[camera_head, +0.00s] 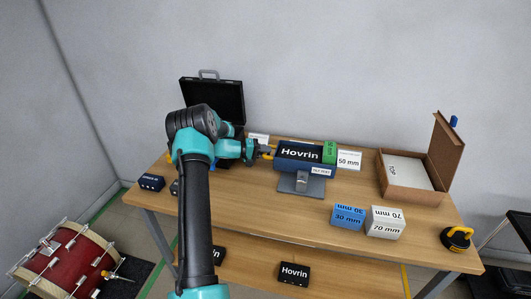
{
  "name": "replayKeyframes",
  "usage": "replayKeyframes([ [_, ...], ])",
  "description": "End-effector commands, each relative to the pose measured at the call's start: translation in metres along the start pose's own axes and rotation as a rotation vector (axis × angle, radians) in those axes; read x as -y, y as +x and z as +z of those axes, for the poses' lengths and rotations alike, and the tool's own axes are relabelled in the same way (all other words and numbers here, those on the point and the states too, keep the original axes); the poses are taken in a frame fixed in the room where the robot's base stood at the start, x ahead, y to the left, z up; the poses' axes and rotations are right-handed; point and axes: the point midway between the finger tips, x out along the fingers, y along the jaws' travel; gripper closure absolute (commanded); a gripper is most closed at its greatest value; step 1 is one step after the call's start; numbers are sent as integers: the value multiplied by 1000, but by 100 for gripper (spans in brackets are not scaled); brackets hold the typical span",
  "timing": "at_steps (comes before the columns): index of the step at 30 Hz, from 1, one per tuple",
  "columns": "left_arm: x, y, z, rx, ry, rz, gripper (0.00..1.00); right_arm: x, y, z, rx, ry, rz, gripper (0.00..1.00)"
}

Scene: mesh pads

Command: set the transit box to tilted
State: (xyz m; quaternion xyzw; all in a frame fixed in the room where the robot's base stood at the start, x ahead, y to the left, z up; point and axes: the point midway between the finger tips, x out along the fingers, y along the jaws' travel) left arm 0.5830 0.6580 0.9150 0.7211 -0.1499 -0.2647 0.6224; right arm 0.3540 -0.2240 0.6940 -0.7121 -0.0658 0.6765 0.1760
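A dark blue box labelled Hovrin (291,165) sits level on a grey stand (301,184) at the table's middle; it may be the transit box, but no label says so. A green block (329,152) stands at its right end. A white 50 mm block (349,159) is beside that. My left gripper (266,152) is at the box's left end, with yellow showing at its tips. I cannot tell whether it touches the box or whether its fingers are open. My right gripper is not in view.
An open black case (213,97) stands behind my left arm. An open cardboard box (408,183) is at the right. Blue 30 mm (347,218) and white 70 mm (386,223) blocks and a yellow-black suction cup (457,239) are near the front right edge. The table's front middle is clear.

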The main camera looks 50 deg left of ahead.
Motion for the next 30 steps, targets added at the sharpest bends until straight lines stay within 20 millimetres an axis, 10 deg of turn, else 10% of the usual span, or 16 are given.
replayKeyframes([
  [6,0,0,0,0,0,0,100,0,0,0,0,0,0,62],
  [30,-12,-9,-1,-10,27,-64,100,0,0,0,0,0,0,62],
])
